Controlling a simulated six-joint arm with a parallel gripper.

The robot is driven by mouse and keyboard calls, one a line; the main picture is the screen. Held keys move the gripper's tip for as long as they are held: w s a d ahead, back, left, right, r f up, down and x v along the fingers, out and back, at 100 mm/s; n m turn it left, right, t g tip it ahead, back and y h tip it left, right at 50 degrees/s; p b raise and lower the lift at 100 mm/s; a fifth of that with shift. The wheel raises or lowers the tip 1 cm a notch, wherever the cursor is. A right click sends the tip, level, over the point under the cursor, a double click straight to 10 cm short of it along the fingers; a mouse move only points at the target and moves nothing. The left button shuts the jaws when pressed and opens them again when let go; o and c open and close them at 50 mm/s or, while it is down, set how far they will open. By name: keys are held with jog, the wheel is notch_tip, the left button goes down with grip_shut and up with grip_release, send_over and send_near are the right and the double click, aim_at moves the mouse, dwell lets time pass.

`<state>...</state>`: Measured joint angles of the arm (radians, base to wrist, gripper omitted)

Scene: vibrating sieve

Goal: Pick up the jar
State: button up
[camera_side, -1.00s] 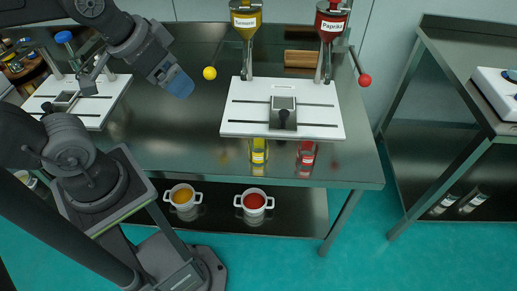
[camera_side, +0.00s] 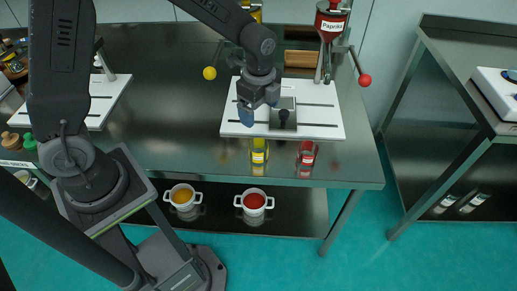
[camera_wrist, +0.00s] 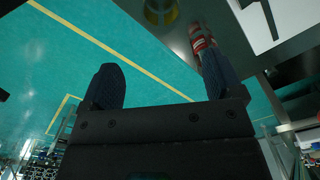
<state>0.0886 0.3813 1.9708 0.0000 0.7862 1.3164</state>
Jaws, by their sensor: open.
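Two jars stand near the front edge of the table, below the white board in the side view: a yellow jar (camera_side: 259,151) and a red jar (camera_side: 307,153). The task does not say which jar. My gripper (camera_side: 247,114) is over the left part of the board, above and behind the yellow jar. In the wrist view my gripper (camera_wrist: 163,76) is open and empty, with blue fingertips apart. The yellow jar (camera_wrist: 160,10) shows at the top edge there. The red jar (camera_wrist: 198,38) shows just beyond the right finger, partly hidden by it.
The white board (camera_side: 235,128) carries a clamp-like holder (camera_side: 284,115). The paprika dispenser (camera_side: 331,24) stands behind, with a red-knobbed lever (camera_side: 365,80). A yellow knob (camera_side: 209,73) sticks out at left. Two white cups, one with orange (camera_side: 182,196) and one with red (camera_side: 254,202) contents, stand on the lower shelf.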

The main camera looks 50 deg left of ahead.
aim_at(260, 144)
notch_tip(260, 144, down, 14)
jog(key=shift+w+a+r, duration=0.1)
jog(key=shift+w, duration=0.05)
dwell(0.5)
jog(key=shift+c, duration=0.2)
jog(key=c, duration=1)
jog(key=shift+o, duration=0.2)
jog(key=shift+r, duration=0.1)
